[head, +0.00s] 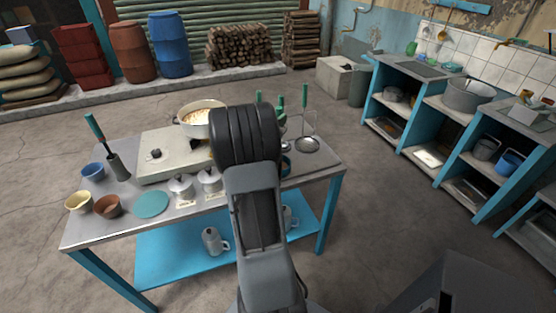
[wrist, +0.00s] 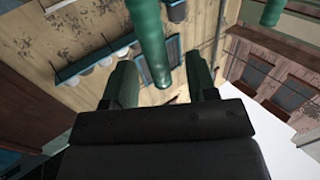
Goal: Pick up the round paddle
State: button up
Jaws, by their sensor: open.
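In the head view, a tool with a green handle (head: 304,95), a thin rod and a round flat end (head: 307,145) stands upright at the table's right side. I cannot tell for sure that it is the round paddle. More green handles, one of them at the left of it (head: 258,97), show beside my arm, and their lower parts are hidden. In the wrist view, my gripper (wrist: 160,64) has its two green fingers apart. A green handle (wrist: 150,40) appears in line with the gap, beyond the fingertips. Another green handle (wrist: 272,10) is at upper right.
The metal table (head: 215,222) also holds a stove (head: 165,168) with a pot (head: 201,128), moka pots (head: 181,188), bowls (head: 108,206) and a teal disc (head: 152,204). A grey paddle (head: 118,167) stands at left. Blue shelves (head: 420,105) stand at right. The floor between is clear.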

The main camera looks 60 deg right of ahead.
jog(key=d, duration=0.4)
jog(key=shift+s+f+p, duration=0.1)
jog(key=shift+f+p, duration=0.05)
jog(key=shift+p, duration=0.15)
grip_shut()
